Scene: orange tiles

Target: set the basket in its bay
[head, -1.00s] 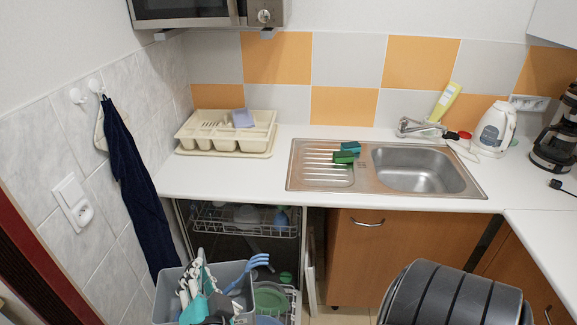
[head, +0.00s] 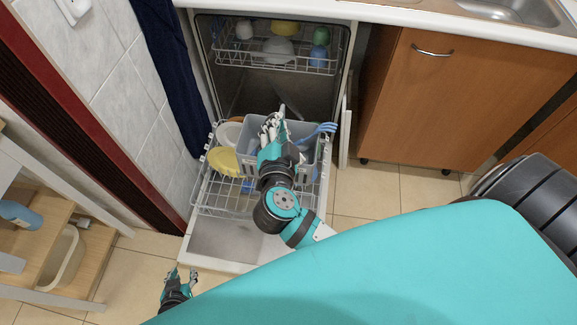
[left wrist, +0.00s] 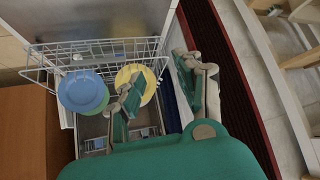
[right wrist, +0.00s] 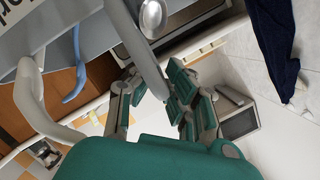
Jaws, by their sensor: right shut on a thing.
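The grey basket (head: 308,155) with cutlery in it is over the back right of the dishwasher's pulled-out lower rack (head: 215,205). My right gripper (head: 272,135) is shut on its rim; the right wrist view shows the basket wall (right wrist: 135,45) between the fingers (right wrist: 160,90). A blue fork (head: 318,130) sticks out on the right. I cannot tell whether the basket touches the rack, and its bay is hidden. My left gripper (head: 180,278) is open and empty, low in front and left of the door; its spread fingers (left wrist: 160,85) show in the left wrist view.
A yellow plate (head: 228,162) stands at the rack's left, and a blue plate (left wrist: 83,92) shows in the left wrist view. The loaded upper rack (head: 275,55) is above. A wooden cabinet (head: 425,100) is right. A shelf unit (head: 45,235) stands at the left.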

